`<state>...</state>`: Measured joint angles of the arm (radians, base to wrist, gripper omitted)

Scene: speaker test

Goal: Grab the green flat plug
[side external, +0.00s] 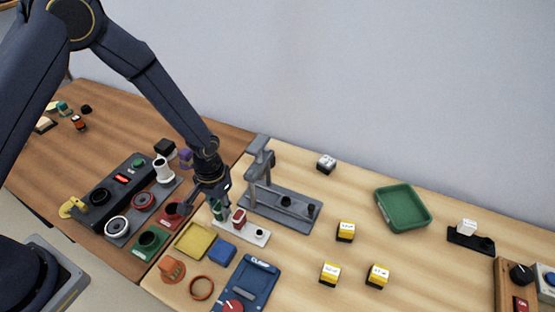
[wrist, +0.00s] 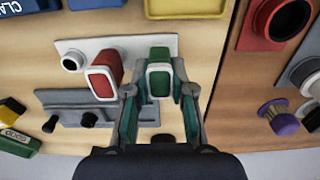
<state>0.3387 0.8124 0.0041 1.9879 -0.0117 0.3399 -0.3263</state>
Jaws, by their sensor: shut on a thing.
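The green flat plug (wrist: 159,80), with a white rim around its end face, sits between my fingertips in the wrist view. My gripper (wrist: 160,88) is shut on it, one finger on each side. In the side external view, my gripper (side external: 220,204) points down over the left end of a white socket plate (side external: 260,239), with the green plug (side external: 216,209) partly hidden by the fingers. I cannot tell whether the plug is still seated in the plate. A red flat plug (side external: 239,217) stands beside it on the same plate, also seen in the wrist view (wrist: 103,80).
A grey stand (side external: 285,207) with a raised arm is close behind the plate. A yellow tray (side external: 191,241), blue block (side external: 221,250) and blue clamp board (side external: 262,276) lie in front. A green tray (side external: 404,208) is farther right. Free wood lies between the yellow-black blocks.

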